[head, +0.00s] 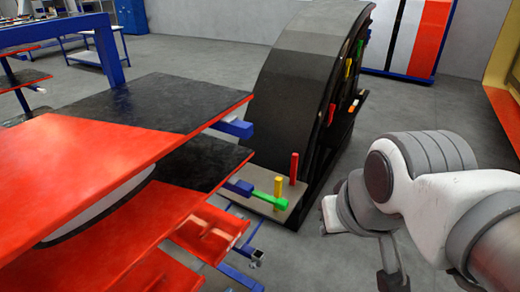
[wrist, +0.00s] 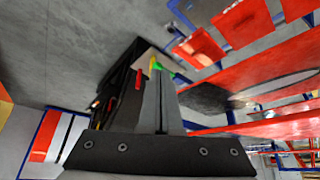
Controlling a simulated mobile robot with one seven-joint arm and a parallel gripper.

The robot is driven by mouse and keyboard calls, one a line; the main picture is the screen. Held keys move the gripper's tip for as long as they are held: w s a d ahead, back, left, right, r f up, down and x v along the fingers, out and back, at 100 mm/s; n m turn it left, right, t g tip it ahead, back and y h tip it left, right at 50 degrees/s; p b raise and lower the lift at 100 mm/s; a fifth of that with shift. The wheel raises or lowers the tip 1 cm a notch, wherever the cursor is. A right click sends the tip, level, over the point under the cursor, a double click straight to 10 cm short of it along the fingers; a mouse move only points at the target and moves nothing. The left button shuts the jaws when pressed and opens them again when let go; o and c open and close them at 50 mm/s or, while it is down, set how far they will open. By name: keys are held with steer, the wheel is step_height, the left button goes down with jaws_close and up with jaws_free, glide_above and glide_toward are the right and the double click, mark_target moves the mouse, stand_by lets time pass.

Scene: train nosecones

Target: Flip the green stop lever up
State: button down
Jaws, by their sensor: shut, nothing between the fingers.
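The green lever (head: 266,197) lies flat on a grey plate (head: 297,205), pointing left. A yellow lever (head: 278,187) and a red lever (head: 294,167) stand upright beside it, and a blue lever (head: 239,187) lies at its left end. My gripper (wrist: 160,76) is shut and empty. It appears apart from the levers. In the head view my arm is at the right and the fingertips are unclear.
A large black curved console (head: 300,80) stands behind the plate, with more coloured levers on its right side. Red and black shelves (head: 100,140) with a blue frame fill the left, close to the plate. Grey floor (head: 330,230) is open between plate and arm.

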steer(key=shift+w, duration=0.1)
stand_by(0.3)
steer(key=w+d+f+n+g+h+b, duration=0.2)
steer(key=w+d+f+n+h+b, duration=0.15)
steer(key=f, duration=0.45)
steer(key=w+d+f+n+g+h+b, duration=0.25)
steer(key=w+f+h+b, duration=0.2)
steer(key=f, duration=0.25)
steer(key=w+d+f+n+g+h+b, duration=0.1)
steer(key=w+d+f+n+h+b, duration=0.2)
steer(key=f, duration=0.5)
steer(key=w+a+f+n+t+b, duration=0.5)
steer(key=w+a+f+n+t, duration=0.2)
steer(key=a+f+n+t, duration=0.1)
steer(key=w+a+f+n+t+h+b, duration=0.1)
steer(key=w+a+f+n+t+b, duration=0.4)
steer(key=w+a+f+n+t, duration=0.3)
step_height(320, 180, down, 3)
steer(key=n, duration=0.3)
steer(key=shift+w+a+f+n+t, duration=0.15)
steer(key=shift+f+n+t, duration=0.05)
steer(key=shift+n+t, duration=0.2)
